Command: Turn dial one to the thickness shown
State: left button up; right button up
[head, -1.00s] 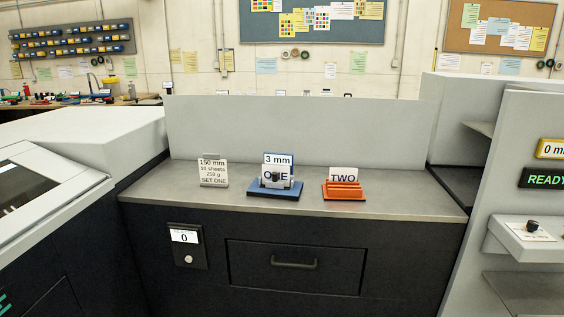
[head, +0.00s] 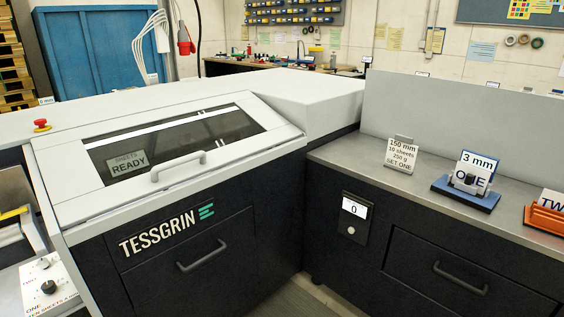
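A white panel (head: 70,298) at the lower left carries a black dial (head: 48,287) with lettering beside it that seems to read ONE. A smaller knob (head: 43,263) sits behind it. The dial's setting is too small to read. On the grey counter a blue stand (head: 466,193) holds a card (head: 480,160) reading 3 mm above a card (head: 487,184) reading ONE, with a small black piece in front. Neither of my grippers is in view.
A TESSGRIN machine (head: 140,165) with a READY display fills the middle left; a red button (head: 41,125) is on top. A card (head: 400,155) reads 150 mm, 10 sheets, 250 g, SET ONE. An orange stand (head: 545,220) is at the right edge. A counter display (head: 355,209) reads 0.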

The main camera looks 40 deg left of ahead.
aim_at(48, 287)
jog(key=j+u, duration=0.2)
jog(key=u, duration=0.6)
